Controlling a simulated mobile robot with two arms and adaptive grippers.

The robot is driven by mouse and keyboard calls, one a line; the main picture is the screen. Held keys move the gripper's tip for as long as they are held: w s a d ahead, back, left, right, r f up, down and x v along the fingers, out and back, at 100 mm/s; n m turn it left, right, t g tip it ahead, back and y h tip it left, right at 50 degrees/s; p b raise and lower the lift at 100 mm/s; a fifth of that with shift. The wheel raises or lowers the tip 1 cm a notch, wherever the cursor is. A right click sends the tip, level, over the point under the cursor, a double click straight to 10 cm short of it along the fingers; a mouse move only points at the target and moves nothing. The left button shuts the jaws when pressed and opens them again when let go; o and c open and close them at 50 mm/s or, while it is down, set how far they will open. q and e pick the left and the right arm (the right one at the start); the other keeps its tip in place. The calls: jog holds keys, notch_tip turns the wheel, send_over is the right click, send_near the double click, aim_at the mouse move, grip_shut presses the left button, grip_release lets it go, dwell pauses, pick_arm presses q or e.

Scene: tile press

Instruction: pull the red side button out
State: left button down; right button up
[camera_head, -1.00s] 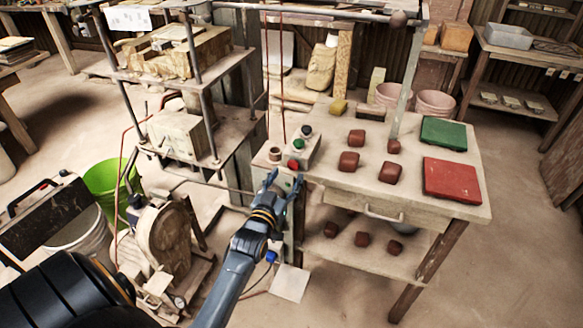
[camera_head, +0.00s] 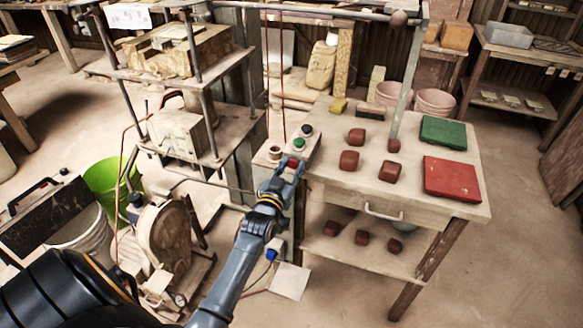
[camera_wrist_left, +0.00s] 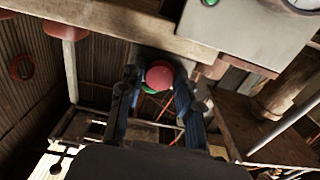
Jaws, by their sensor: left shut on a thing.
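The red side button (camera_head: 293,163) sits on the near side of a small pale control box (camera_head: 312,146) at the left corner of the table. A green button (camera_head: 298,143) and a black button (camera_head: 306,130) show on the same box. My left gripper (camera_head: 291,172) is at the red button and partly covers it. In the left wrist view the round red button (camera_wrist_left: 160,75) lies between the two fingertips of my left gripper (camera_wrist_left: 158,82), which is shut on it. My right gripper is not in view.
The table (camera_head: 330,178) holds several brown clay blocks, a green tile (camera_head: 443,133) and a red tile (camera_head: 451,180). A metal press frame (camera_head: 217,120) stands to the left. A green bucket (camera_head: 105,180) and a motor unit (camera_head: 165,240) stand on the floor.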

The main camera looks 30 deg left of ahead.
pick_arm(q)
jog(key=shift+s+d+p, duration=0.15)
jog(key=shift+s+p, duration=0.5)
jog(key=shift+p, duration=0.1)
jog(key=shift+f, duration=0.2)
jog(key=c, duration=0.9)
grip_release()
jog(key=shift+r, duration=0.1)
jog(key=v, duration=1.2)
jog(key=shift+s, duration=0.1)
